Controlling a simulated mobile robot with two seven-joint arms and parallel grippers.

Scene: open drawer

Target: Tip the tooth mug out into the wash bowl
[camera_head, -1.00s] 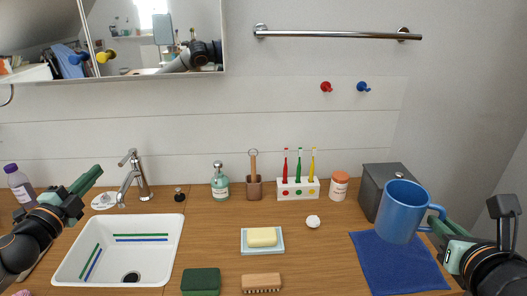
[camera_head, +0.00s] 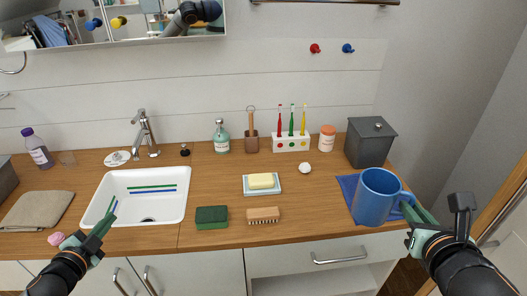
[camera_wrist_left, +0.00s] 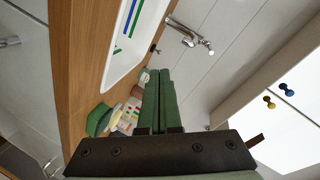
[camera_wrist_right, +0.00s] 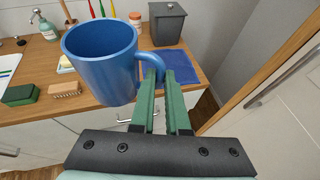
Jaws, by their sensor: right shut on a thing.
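The blue tooth mug (camera_head: 374,200) is at the right end of the counter, roughly upright, its mouth up. My right gripper (camera_head: 406,207) is shut on its handle. In the right wrist view the mug (camera_wrist_right: 98,65) appears above the counter's front edge; its contents are not visible. The wash bowl (camera_head: 172,209) is a white rectangular basin at the left, with green and blue stripes inside and a dark drain. My left gripper (camera_head: 108,219) is shut and empty, at the bowl's front left corner. Its fingers lie together in the left wrist view (camera_wrist_left: 160,75).
Between mug and bowl lie a soap dish (camera_head: 262,191), a green sponge (camera_head: 212,218) and a brush (camera_head: 263,215). A blue cloth (camera_head: 347,184) lies by the mug, a grey bin (camera_head: 370,144) behind it. The tap (camera_head: 145,135) stands behind the bowl. A drawer (camera_head: 318,277) is open below.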

